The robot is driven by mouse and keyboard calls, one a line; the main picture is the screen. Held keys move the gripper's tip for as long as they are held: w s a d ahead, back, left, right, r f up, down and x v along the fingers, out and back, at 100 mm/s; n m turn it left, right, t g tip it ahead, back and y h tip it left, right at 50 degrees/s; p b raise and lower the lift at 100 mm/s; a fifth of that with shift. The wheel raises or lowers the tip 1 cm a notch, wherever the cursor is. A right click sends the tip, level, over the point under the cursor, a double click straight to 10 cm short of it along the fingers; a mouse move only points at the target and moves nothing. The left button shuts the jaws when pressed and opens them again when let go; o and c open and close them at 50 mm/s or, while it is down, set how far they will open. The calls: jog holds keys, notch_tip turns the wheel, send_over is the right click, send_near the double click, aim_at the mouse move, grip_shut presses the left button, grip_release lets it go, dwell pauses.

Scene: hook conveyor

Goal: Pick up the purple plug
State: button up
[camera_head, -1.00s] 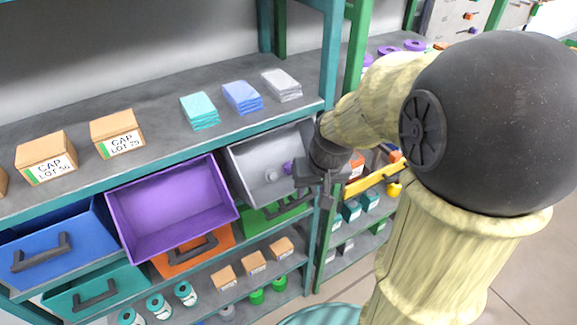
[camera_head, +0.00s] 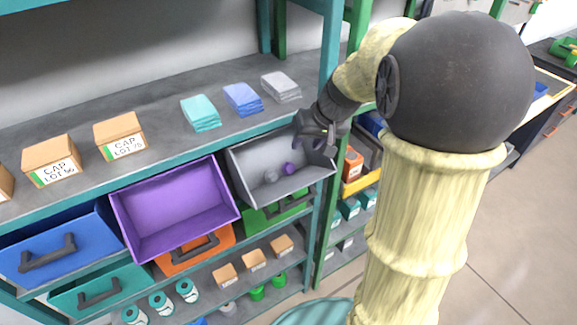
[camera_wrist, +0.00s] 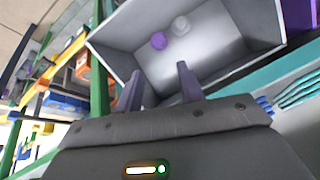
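The purple plug (camera_head: 290,169) lies in the grey bin (camera_head: 244,177), next to a grey plug (camera_head: 271,176). In the wrist view the purple plug (camera_wrist: 159,40) rests on the bin's floor beside the grey plug (camera_wrist: 181,25), beyond my fingertips. My gripper (camera_head: 325,139) is above the right part of the grey bin, apart from the plug. In the wrist view my gripper (camera_wrist: 160,80) has its two fingers spread with nothing between them.
An empty purple bin (camera_head: 170,215) is left of the grey bin, and a blue bin (camera_head: 55,245) is farther left. Folded cloths (camera_head: 243,99) and boxes (camera_head: 120,135) stand on the shelf above. A green shelf post (camera_head: 333,190) is close on the right.

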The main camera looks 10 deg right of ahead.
jog(key=p, duration=0.1)
send_over(290, 165)
jog(key=s+d, duration=0.1)
jog(key=s, duration=0.2)
jog(key=f, duration=0.7)
jog(key=shift+w+d+f, duration=0.1)
jog(key=shift+w+f, duration=0.15)
jog(key=shift+f, duration=0.05)
jog(key=shift+p+x, duration=0.95)
jog(key=shift+x, duration=1.65)
jog(key=shift+w+d, duration=0.1)
jog(key=shift+w, duration=0.05)
jog(key=c, duration=0.6)
jog(key=shift+r, duration=0.15)
